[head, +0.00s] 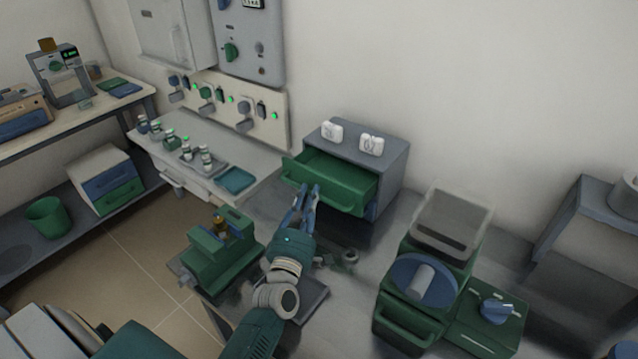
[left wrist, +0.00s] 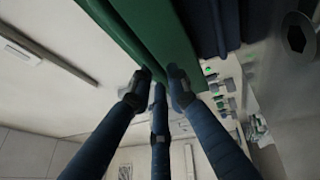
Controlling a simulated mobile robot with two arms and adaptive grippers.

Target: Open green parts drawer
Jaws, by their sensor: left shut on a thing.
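The green parts drawer (head: 322,182) sits in the upper part of a grey cabinet (head: 392,160) on the bench. It is pulled out, and its inside shows from above. My left gripper (head: 309,189) is at the drawer's front, shut on its handle; the fingers hide the grip point. In the left wrist view my left gripper's three blue fingers (left wrist: 156,82) meet at the lower edge of the green drawer front (left wrist: 150,32). The handle itself is hard to make out there. My right gripper is not in view.
Two white labelled blocks (head: 350,137) stand on the cabinet. A green vise-like device (head: 222,250) stands left of my left arm. A green machine with a blue disc (head: 425,281) stands to the right. Small dark parts (head: 349,257) lie on the bench. A side table (head: 250,157) holds jars.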

